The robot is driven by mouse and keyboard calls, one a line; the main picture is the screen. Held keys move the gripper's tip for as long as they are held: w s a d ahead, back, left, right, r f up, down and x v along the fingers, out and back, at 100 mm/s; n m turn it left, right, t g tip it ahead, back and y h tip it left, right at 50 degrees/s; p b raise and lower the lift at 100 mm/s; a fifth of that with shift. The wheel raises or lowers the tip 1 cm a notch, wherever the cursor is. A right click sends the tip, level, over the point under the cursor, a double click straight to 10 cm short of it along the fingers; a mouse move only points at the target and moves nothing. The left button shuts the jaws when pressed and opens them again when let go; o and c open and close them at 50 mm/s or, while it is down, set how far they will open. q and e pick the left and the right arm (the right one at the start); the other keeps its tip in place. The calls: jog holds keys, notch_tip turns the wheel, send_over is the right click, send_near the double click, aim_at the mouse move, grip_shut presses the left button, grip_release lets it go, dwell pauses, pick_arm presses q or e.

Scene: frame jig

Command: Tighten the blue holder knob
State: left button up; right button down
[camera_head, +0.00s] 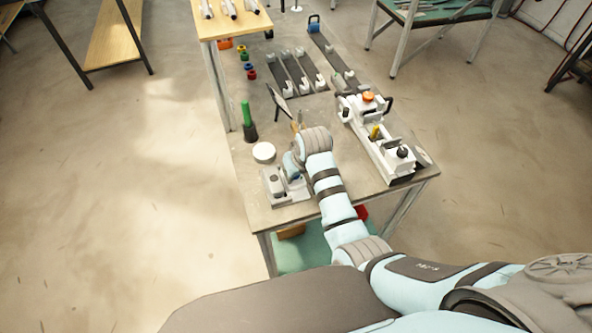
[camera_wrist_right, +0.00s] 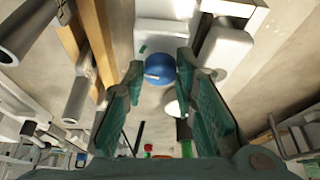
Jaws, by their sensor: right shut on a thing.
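The blue holder knob (camera_wrist_right: 158,70) is round and sits between the two fingertips of my right gripper (camera_wrist_right: 160,64) in the right wrist view. The green-lined fingers are shut on it from both sides. Beyond the knob is the pale body of the holder (camera_wrist_right: 168,32). In the head view the grey-white holder (camera_head: 274,186) stands at the near left corner of the table. My right arm reaches over the table to it, and my wrist hides most of the knob and fingers there. My left gripper is not in view.
A white round disc (camera_head: 263,152) and a green-handled tool in a black stand (camera_head: 248,120) are close behind the holder. A white jig with an orange knob (camera_head: 368,96) stands to the right. Dark rails (camera_head: 300,72) lie at the back of the table (camera_head: 250,212).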

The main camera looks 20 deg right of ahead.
jog(key=shift+a+m, duration=0.1)
jog(key=shift+m, duration=0.4)
dwell(2.3)
jog(key=c, duration=1.3)
grip_release()
